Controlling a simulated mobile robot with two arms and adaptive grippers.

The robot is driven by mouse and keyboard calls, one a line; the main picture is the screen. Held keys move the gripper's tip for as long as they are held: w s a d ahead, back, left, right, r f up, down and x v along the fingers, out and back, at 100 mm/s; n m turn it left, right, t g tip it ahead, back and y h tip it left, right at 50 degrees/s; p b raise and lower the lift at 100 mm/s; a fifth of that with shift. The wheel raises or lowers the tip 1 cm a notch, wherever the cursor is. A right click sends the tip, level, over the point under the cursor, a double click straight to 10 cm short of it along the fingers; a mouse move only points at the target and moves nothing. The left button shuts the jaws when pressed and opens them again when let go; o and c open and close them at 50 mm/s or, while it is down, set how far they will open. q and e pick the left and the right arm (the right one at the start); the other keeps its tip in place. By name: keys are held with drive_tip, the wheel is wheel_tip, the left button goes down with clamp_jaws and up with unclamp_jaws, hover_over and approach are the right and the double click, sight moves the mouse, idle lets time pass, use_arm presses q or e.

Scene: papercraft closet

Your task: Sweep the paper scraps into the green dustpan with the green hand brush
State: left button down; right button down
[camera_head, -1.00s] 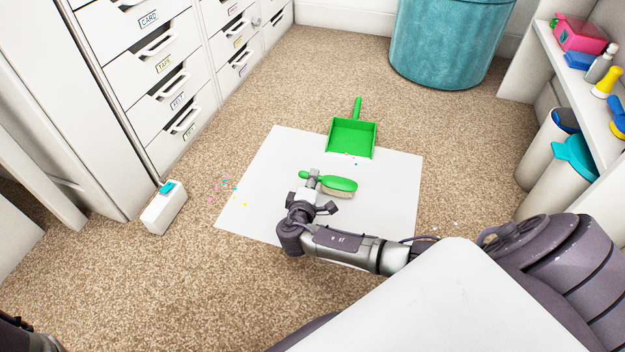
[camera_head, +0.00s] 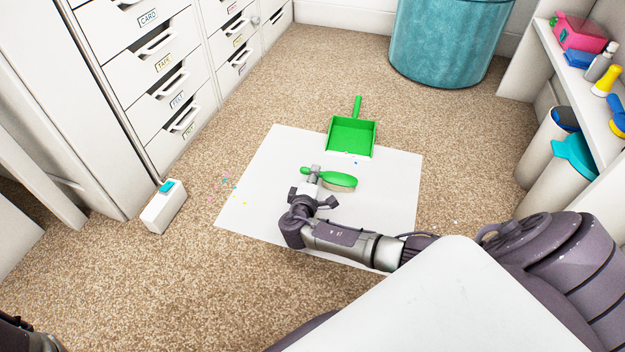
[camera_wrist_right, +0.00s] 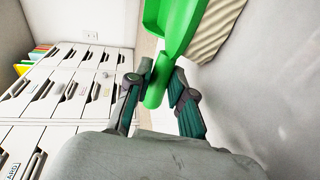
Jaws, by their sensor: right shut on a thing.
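The green hand brush (camera_head: 338,180) is in my right gripper (camera_head: 313,178), which is shut on its handle. The brush is at the middle of the white sheet (camera_head: 260,190), bristles facing down; I cannot tell if they touch it. In the right wrist view the brush (camera_wrist_right: 180,30) sits between the two fingers (camera_wrist_right: 158,88). The green dustpan (camera_head: 352,136) lies at the sheet's far edge, its handle pointing away. A few tiny paper scraps (camera_head: 355,162) lie by its front lip. More coloured scraps (camera_head: 234,187) lie at the sheet's left edge and on the carpet.
A white box with a blue top (camera_head: 163,207) stands on the carpet at left, near the drawer cabinets (camera_head: 160,80). A teal bin (camera_head: 450,40) stands at the back. Shelves and white containers (camera_head: 545,150) line the right. Carpet around the sheet is mostly clear.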

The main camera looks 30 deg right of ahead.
drive_tip(key=shift+r+x, duration=0.2)
drive_tip(key=shift+x, duration=1.2)
drive_tip(key=shift+r+x, duration=0.2)
drive_tip(key=shift+x, duration=1.2)
drive_tip(key=shift+r+x, duration=0.2)
drive_tip(key=shift+x, duration=0.8)
drive_tip(key=shift+r+x, duration=0.2)
drive_tip(key=shift+x, duration=0.85)
drive_tip(key=shift+r+x, duration=0.15)
drive_tip(key=shift+x, duration=0.85)
drive_tip(key=shift+w+d+r, duration=0.1)
drive_tip(key=shift+r, duration=0.3)
drive_tip(key=shift+d, duration=0.1)
drive_tip(key=shift+x, duration=1)
drive_tip(key=shift+w+r, duration=0.1)
drive_tip(key=shift+r, duration=0.1)
